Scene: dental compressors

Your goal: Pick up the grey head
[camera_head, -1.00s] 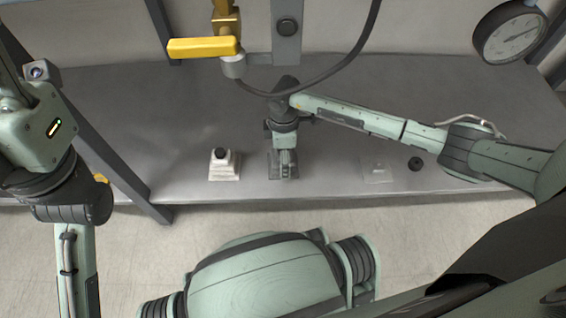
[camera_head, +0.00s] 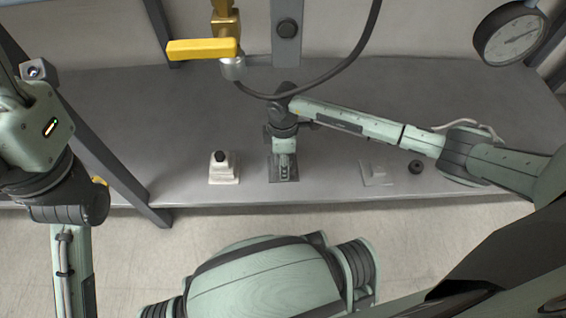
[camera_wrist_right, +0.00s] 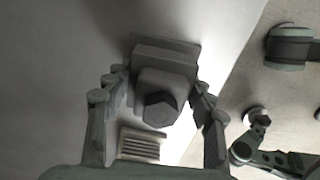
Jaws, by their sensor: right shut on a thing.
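The grey head (camera_head: 290,177) stands on the bench under my right gripper (camera_head: 284,158), and the gripper hides most of it. In the right wrist view it is a stepped grey block (camera_wrist_right: 165,60) with a dark hexagonal knob facing the camera. The two fingers of my right gripper (camera_wrist_right: 158,105) are on either side of it, shut on its upper part. In the head view its dark base plate appears to be at bench level; I cannot tell any gap. My left arm is at the left edge, but its gripper is out of view.
A white stepped head (camera_head: 224,174) with a black knob stands left of my right gripper. A pale flat piece (camera_head: 378,174) and a small black knob (camera_head: 416,167) lie to the right. A yellow-handled valve (camera_head: 203,48) and a dark hose (camera_head: 330,80) hang above the bench (camera_head: 190,110).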

